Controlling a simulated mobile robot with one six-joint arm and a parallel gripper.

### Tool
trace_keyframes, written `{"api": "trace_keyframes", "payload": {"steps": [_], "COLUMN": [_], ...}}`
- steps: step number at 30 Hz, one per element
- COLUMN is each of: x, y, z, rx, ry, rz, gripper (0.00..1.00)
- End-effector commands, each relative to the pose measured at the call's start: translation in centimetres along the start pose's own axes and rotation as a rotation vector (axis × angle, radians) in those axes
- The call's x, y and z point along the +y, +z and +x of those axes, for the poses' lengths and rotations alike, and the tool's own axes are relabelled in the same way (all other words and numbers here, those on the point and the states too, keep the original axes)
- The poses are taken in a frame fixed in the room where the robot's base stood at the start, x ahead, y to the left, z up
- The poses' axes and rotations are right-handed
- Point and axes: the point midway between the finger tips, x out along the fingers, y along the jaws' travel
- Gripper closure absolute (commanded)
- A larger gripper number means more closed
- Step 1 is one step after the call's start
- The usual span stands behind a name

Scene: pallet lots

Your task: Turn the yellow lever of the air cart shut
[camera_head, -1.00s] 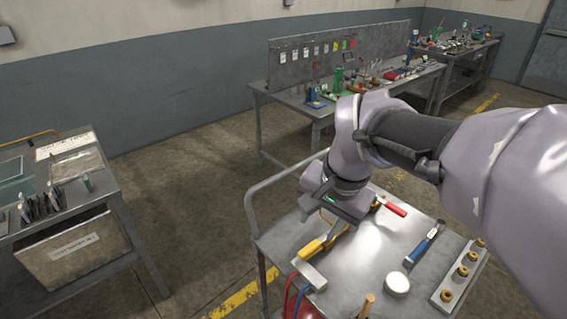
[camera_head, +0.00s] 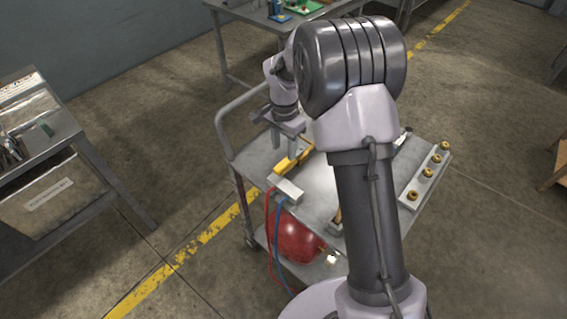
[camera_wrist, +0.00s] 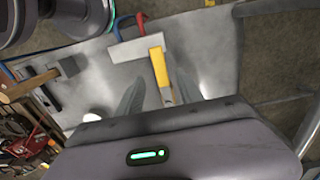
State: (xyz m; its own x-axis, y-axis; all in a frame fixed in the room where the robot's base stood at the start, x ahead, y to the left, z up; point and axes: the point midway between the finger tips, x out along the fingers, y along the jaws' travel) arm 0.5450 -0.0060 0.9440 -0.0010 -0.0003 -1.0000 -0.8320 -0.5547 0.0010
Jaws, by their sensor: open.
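The air cart (camera_head: 262,160) is a grey metal trolley with a red tank (camera_head: 296,238) on its lower shelf. The yellow lever (camera_head: 293,159) lies on the cart top beside a pale valve block (camera_head: 286,188), with a red and a blue hose below it. The lever also shows in the wrist view (camera_wrist: 158,66), in line with the gap between my fingers and pointing away from the block (camera_wrist: 136,48). My gripper (camera_head: 288,146) is open, pointing down above the lever's far end. The wrist view cannot settle whether a finger touches it.
A rail with several brass fittings (camera_head: 426,172) lies at the cart's right edge. A hammer (camera_wrist: 68,67) lies on the cart top. The cart's tubular handle (camera_head: 222,128) rises close to my gripper's left. A side table (camera_head: 62,132) stands at the left, with clear floor between.

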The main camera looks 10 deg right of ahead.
Motion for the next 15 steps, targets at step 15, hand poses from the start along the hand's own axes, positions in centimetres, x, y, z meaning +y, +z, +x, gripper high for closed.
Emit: {"api": "trace_keyframes", "payload": {"steps": [15], "x": [0.0], "y": [0.0], "z": [5.8], "rx": [0.000], "ry": [-0.001], "rz": [0.000], "gripper": [0.56]}}
